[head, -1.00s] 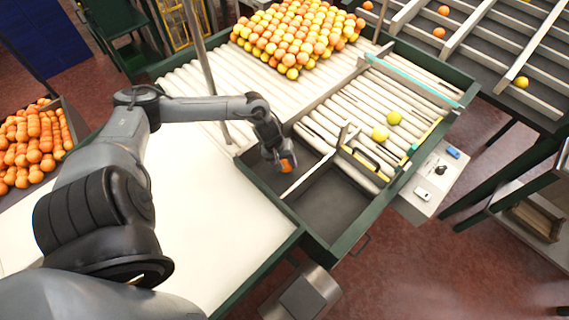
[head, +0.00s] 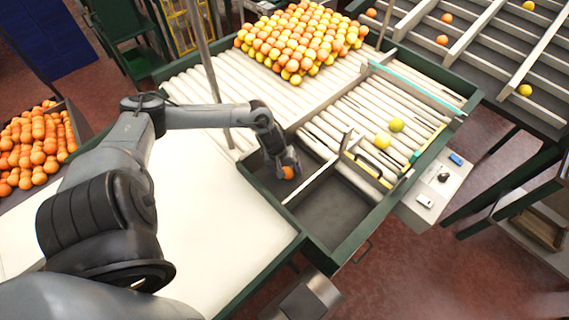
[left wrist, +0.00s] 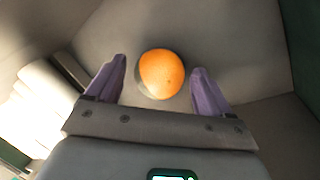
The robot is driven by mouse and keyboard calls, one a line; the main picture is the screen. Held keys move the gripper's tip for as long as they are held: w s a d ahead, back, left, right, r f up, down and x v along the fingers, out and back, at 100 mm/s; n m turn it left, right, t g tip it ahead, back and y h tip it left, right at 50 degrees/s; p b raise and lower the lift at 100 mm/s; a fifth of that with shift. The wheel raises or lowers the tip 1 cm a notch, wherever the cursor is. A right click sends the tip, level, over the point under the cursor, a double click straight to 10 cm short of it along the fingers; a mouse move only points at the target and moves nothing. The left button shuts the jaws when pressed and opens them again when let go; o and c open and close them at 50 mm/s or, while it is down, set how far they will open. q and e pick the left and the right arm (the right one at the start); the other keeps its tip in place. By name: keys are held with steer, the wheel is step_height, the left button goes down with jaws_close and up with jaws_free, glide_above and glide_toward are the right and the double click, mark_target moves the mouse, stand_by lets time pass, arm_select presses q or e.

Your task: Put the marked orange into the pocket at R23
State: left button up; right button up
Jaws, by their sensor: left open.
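An orange (head: 287,172) lies in the far left compartment of the green-edged bin (head: 336,213). In the left wrist view the orange (left wrist: 161,73) sits on the grey floor, between and just beyond the two purple fingertips, with a gap on both sides. My left gripper (left wrist: 160,80) is open and empty. In the head view it points down into the compartment, partly covering the orange. No pocket labelled R23 can be made out. My right gripper is not in view.
A divider (head: 308,184) splits the bin. Two yellow fruits (head: 389,133) rest on the rollers (head: 350,110) behind it. A large heap of oranges (head: 300,40) stands at the back. Sloped lanes (head: 480,60) with a few fruits are at the upper right. A vertical post (head: 211,75) stands near my arm.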

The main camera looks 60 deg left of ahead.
arm_select(q)
steer(key=p+v, duration=0.3)
steer(key=v, duration=0.9)
steer(key=shift+d+r, duration=0.1)
